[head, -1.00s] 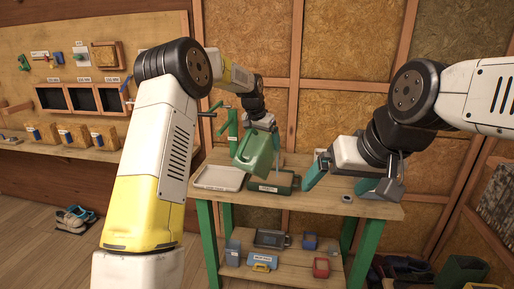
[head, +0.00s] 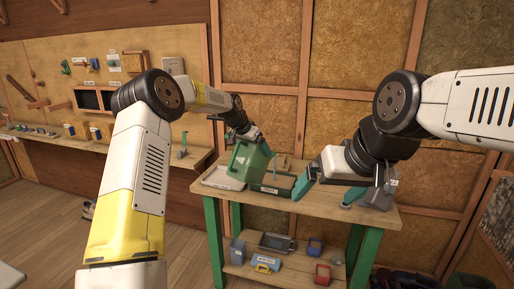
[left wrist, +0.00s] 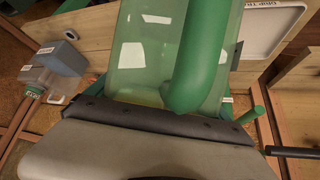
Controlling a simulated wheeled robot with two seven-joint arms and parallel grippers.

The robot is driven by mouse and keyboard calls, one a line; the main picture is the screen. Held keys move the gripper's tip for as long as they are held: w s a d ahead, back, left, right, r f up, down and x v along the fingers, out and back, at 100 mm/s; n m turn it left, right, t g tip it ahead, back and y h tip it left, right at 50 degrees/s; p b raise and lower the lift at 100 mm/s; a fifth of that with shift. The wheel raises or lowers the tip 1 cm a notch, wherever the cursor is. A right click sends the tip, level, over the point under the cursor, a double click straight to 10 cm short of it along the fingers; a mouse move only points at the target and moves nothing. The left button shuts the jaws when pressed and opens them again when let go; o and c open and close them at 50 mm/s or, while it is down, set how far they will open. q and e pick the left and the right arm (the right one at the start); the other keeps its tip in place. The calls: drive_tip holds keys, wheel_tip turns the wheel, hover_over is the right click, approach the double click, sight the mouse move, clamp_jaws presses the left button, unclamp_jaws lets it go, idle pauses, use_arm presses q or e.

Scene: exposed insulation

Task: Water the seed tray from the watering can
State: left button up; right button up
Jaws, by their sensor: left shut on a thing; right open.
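The green watering can (head: 247,163) is in my left gripper (head: 251,134), which is shut on it and holds it tilted above the workbench. In the left wrist view the can's pale green body and thick green tube (left wrist: 200,60) fill the upper middle. The dark green seed tray (head: 270,189), with a white label, lies on the bench just right of and below the can, partly hidden by it. A thin bluish streak shows above the tray; I cannot tell if it is water. My right gripper (head: 322,198) is open and empty over the bench, right of the tray.
A pale, shallow tray (head: 217,181) lies at the bench's left end; it also shows in the left wrist view (left wrist: 272,22). The lower shelf (head: 290,273) holds several containers. A tool board (head: 60,75) and side counter stand at the left. The bench's right end is fairly clear.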

use_arm(q)
drive_tip(key=shift+s+a+f+t+h, duration=0.3)
drive_tip(key=shift+f+t+h, duration=0.15)
drive_tip(key=shift+f+t, duration=0.1)
drive_tip(key=shift+s+a+f+t+h, duration=0.2)
drive_tip(key=shift+s+f+t+h, duration=0.05)
drive_tip(key=shift+f+t+h, duration=0.25)
wheel_tip(320, 180, down, 2)
drive_tip(key=shift+s+a+f+t+h, duration=0.1)
drive_tip(key=shift+a+t+h, duration=0.05)
drive_tip(key=shift+t+h, duration=0.55)
drive_tip(key=shift+f+t+h, duration=0.55)
drive_tip(key=shift+f+t, duration=0.2)
drive_tip(key=shift+f, duration=0.15)
drive_tip(key=shift+r, duration=1.55)
